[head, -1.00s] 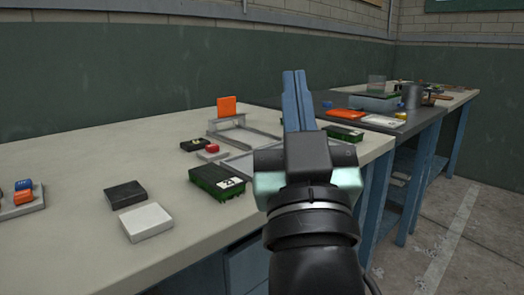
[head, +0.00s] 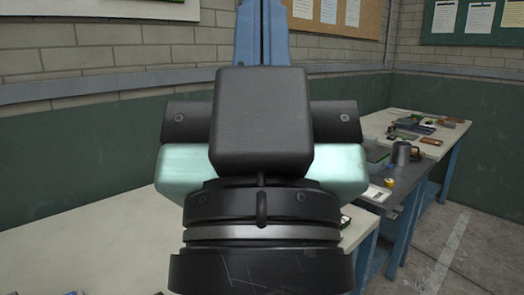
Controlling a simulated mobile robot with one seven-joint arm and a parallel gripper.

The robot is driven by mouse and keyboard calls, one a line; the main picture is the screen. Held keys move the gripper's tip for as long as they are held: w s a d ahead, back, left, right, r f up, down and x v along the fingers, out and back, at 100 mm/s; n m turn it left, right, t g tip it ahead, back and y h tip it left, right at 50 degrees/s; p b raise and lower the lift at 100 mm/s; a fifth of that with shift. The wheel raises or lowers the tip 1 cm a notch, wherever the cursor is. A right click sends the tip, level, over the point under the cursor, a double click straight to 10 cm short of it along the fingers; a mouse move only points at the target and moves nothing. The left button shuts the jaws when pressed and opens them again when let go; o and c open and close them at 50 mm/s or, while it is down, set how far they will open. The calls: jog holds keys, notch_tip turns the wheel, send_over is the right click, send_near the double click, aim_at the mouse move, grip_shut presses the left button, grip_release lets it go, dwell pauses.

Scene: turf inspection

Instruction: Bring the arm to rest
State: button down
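My gripper (head: 262,12) rises in the middle of the head view, pointing up, close to the camera. Its two blue fingers lie side by side with no clear gap between them, and nothing shows between them. Their tips reach the top edge of the picture. The black gripper body and wrist fill the centre and hide much of the near bench and the wall behind.
A pale workbench (head: 75,245) lies below and behind my arm, its items mostly hidden. A second, darker bench (head: 398,203) at right holds a metal cup (head: 401,153) and a yellow roll (head: 389,183). Open floor (head: 470,260) lies at the right.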

notch_tip(320, 180, up, 15)
jog(key=p, duration=1.2)
jog(key=shift+f, duration=0.2)
